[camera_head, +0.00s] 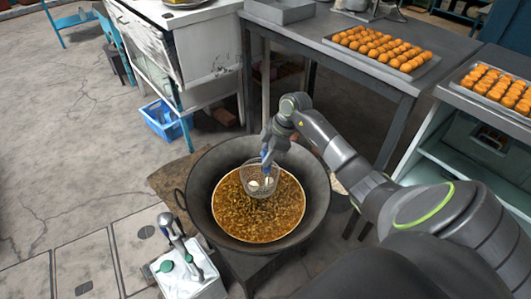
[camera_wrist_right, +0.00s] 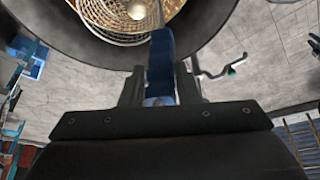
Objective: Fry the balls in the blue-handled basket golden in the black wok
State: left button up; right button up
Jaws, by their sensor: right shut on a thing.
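The black wok (camera_head: 312,190) holds bubbling golden-brown oil (camera_head: 250,222). My right gripper (camera_head: 268,148) is shut on the blue handle (camera_wrist_right: 161,62) of the wire basket (camera_head: 272,188). The basket hangs inside the wok at the far side of the oil; I cannot tell how deep it sits. My left gripper is not in view.
A white box (camera_head: 207,283) with a metal fixture stands front left of the wok. Trays of orange-brown balls (camera_head: 385,45) (camera_head: 497,88) rest on the right-hand tables. A blue crate (camera_head: 163,120) lies on the floor. Open floor spreads to the left.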

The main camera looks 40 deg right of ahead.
aim_at(266, 193)
notch_tip(266, 193, down, 20)
jog(key=b, duration=1.1)
jog(key=shift+w+f+b, duration=0.15)
jog(key=shift+b, duration=0.15)
dwell(5.8)
